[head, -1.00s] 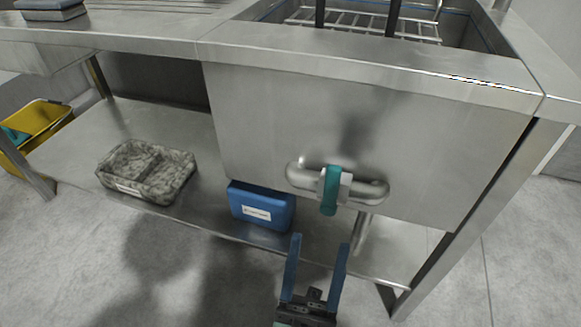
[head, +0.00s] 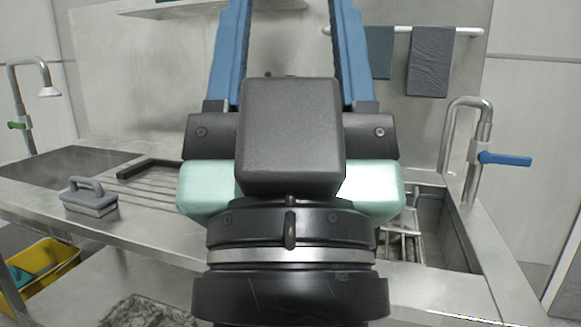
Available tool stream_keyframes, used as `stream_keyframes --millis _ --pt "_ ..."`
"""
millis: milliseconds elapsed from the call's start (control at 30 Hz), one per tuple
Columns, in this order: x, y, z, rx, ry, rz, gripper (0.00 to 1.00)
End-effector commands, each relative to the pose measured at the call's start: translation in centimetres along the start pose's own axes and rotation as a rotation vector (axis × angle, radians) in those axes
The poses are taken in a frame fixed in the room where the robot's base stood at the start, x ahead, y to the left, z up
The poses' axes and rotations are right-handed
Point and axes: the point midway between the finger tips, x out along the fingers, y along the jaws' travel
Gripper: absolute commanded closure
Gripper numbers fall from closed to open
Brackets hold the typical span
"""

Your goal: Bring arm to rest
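My gripper (head: 288,30) is large and close in the head view, pointing up and away over the counter. Its two blue fingers stand wide apart with a clear gap, and I see nothing between them. The very ends of the fingers run out of the top of the picture. My wrist and the gripper's body hide the middle of the counter and part of the right basin.
A steel counter (head: 145,225) holds a grey scrubber (head: 90,200) and a right basin (head: 450,235). A tap with a blue lever (head: 505,159) stands right; another tap (head: 28,85) stands left. Grey cloths (head: 431,62) hang behind. A yellow bucket (head: 45,270) is lower left.

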Motion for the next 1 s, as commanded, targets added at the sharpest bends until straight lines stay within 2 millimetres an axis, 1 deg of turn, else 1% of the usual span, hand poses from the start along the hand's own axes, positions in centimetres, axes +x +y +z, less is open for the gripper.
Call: stream_keyframes --millis 33,100,267,1000 --pt "1.3 0.1 -2.3 0.001 -0.003 0.002 0.43" --pt "2.9 0.1 -3.2 0.002 -0.009 0.001 0.43" --pt "6.2 0.0 -6.2 0.002 -0.01 0.001 0.43" --pt "22.9 0.0 -21.5 0.003 -0.012 -0.001 0.43"
